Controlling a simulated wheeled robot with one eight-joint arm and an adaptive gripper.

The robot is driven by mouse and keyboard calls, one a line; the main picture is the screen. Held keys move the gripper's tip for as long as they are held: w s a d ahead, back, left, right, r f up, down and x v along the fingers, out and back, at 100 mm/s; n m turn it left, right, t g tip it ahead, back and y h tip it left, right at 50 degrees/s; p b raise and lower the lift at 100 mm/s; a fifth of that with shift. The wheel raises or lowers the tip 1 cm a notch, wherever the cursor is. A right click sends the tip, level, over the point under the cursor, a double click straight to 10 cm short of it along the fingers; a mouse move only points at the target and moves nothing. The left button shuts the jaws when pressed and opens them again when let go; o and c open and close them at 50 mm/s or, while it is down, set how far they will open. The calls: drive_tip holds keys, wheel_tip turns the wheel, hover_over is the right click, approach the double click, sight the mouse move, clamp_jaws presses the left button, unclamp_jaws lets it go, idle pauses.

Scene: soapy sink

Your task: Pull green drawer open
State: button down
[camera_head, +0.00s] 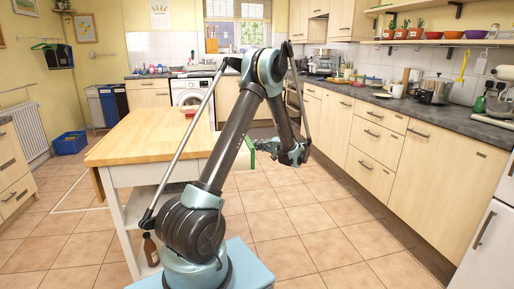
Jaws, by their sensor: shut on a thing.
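The green drawer (252,155) is in the right side of the wooden-topped island, partly hidden behind my arm. Its green front stands out from the island's side, with a pale part behind it. My gripper (262,146) is at this green front, to its right, and is shut on it. Whether the fingers hold a handle or the edge is too small to tell.
The island (150,147) has a pale wooden top and white legs. A brown bottle (150,249) stands low beside my arm. Cabinets (374,141) and a dark counter run along the right. The tiled floor (310,219) between is clear.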

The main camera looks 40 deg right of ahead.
drive_tip(key=c, duration=1.7)
unclamp_jaws()
drive_tip(key=shift+w, duration=0.1)
drive_tip(key=shift+s+d, duration=0.1)
drive_tip(key=shift+s, duration=0.1)
drive_tip(key=v, duration=1.1)
drive_tip(key=shift+s+d, duration=0.15)
drive_tip(key=shift+s, duration=0.15)
